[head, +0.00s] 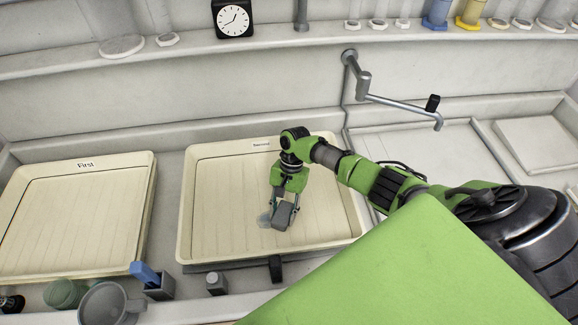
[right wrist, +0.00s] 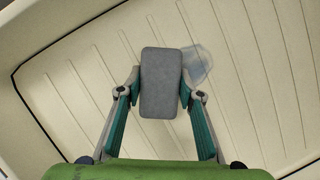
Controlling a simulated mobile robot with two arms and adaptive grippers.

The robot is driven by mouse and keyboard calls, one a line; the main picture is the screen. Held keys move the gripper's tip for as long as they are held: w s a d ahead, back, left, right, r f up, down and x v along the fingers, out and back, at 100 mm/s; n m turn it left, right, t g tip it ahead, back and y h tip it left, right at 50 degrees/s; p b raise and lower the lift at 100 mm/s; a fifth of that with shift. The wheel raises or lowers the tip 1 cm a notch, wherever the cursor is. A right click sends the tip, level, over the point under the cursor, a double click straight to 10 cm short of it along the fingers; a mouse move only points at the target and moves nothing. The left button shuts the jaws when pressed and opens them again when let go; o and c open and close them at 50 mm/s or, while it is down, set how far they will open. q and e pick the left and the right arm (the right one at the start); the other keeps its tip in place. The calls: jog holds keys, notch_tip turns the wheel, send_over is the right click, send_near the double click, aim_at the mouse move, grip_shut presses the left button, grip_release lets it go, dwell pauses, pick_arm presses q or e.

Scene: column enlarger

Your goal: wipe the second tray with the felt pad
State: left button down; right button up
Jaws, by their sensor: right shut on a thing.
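The second tray (head: 335,211) is a cream, ridged tray with the label "Second" on its far rim, in the middle of the head view. My right gripper (head: 285,205) reaches down into it and is shut on the grey felt pad (head: 283,216). In the right wrist view the pad (right wrist: 161,85) sits between the two fingertips of the gripper (right wrist: 161,95), over the tray's ridged floor (right wrist: 70,90). A faint bluish-grey smudge (head: 264,219) lies on the tray floor beside the pad; it also shows in the right wrist view (right wrist: 197,65). I cannot tell whether the pad touches the floor. My left gripper is not in view.
The first tray (head: 75,215) lies to the left. A jug (head: 103,303), a green pot (head: 64,293) and a blue-handled item (head: 150,278) stand along the front edge. A metal tap (head: 400,103) juts over the sink at right. A shelf with a clock (head: 233,18) runs behind.

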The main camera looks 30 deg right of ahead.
aim_at(250, 226)
dwell(0.5)
jog(key=shift+w+a, duration=0.35)
jog(key=shift+a, duration=0.4)
jog(key=shift+w+a, duration=0.4)
jog(key=shift+a, duration=0.35)
jog(key=shift+w+a, duration=0.35)
jog(key=shift+a, duration=0.4)
jog(key=shift+w+a+b, duration=0.25)
jog(key=shift+w+a, duration=0.1)
jog(key=shift+a, duration=0.4)
jog(key=shift+w+a+b, duration=0.25)
jog(key=shift+w+a, duration=0.1)
jog(key=shift+a, duration=0.35)
jog(key=shift+w+a+b, duration=0.25)
jog(key=shift+w+a, duration=0.1)
jog(key=shift+a, duration=0.4)
